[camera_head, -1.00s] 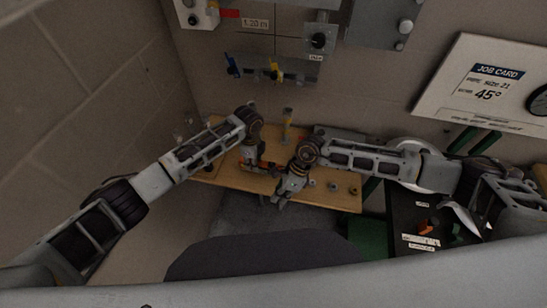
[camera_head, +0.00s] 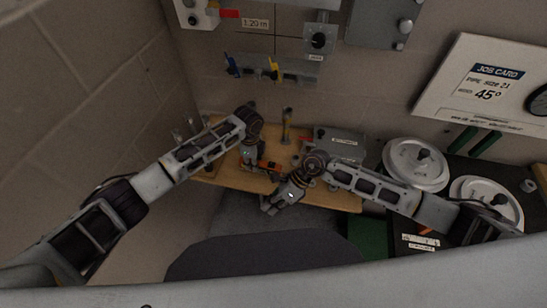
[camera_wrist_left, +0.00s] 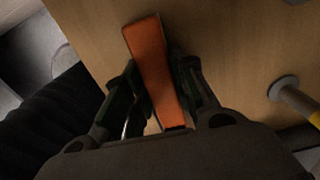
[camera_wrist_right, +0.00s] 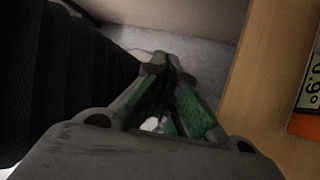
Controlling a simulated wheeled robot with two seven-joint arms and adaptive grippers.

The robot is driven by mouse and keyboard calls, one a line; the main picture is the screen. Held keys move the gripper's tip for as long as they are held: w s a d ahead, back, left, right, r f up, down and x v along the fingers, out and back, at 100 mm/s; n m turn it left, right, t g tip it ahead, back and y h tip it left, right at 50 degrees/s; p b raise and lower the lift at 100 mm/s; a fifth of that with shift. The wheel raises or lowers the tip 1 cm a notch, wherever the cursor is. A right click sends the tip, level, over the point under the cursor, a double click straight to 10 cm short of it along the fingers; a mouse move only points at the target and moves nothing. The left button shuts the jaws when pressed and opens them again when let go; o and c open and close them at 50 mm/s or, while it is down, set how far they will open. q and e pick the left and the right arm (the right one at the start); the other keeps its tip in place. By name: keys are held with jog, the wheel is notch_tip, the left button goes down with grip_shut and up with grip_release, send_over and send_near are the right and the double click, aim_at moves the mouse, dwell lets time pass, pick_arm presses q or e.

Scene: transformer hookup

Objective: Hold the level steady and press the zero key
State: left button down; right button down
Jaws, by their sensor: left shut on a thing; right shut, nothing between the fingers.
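The level is an orange bar (camera_wrist_left: 150,62) lying over the wooden bench. My left gripper (camera_head: 249,163) is shut on the level, which runs between its fingers in the left wrist view. In the head view the level (camera_head: 269,166) shows as a small orange strip. At the right edge of the right wrist view are its orange body (camera_wrist_right: 305,126) and a pale display (camera_wrist_right: 311,85) reading about 0.9°, partly cut off. My right gripper (camera_head: 268,208) is shut and empty at the bench's front edge, apart from the level. I cannot make out the zero key.
The wooden bench (camera_head: 232,178) carries a grey box (camera_head: 340,143), an upright post (camera_head: 287,125) and small fittings. A rail with blue and yellow tools (camera_head: 275,70) is on the wall. A job card (camera_head: 490,85) reads 45°. White round lids (camera_head: 415,163) stand at the right.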

jog(key=w+d+r+m+t, duration=0.2)
jog(key=w+d+r+m, duration=0.2)
jog(key=m, duration=1.3)
jog(key=w+d+r+m+t, duration=0.3)
jog(key=w+m, duration=0.7)
jog(key=m, duration=0.8)
jog(key=shift+d+r+t+y, duration=0.35)
jog(key=shift+d+r, duration=0.75)
jog(key=shift+r, duration=1.2)
jog(key=shift+w, duration=0.1)
jog(key=shift+a+f, duration=0.1)
jog(key=shift+a, duration=0.05)
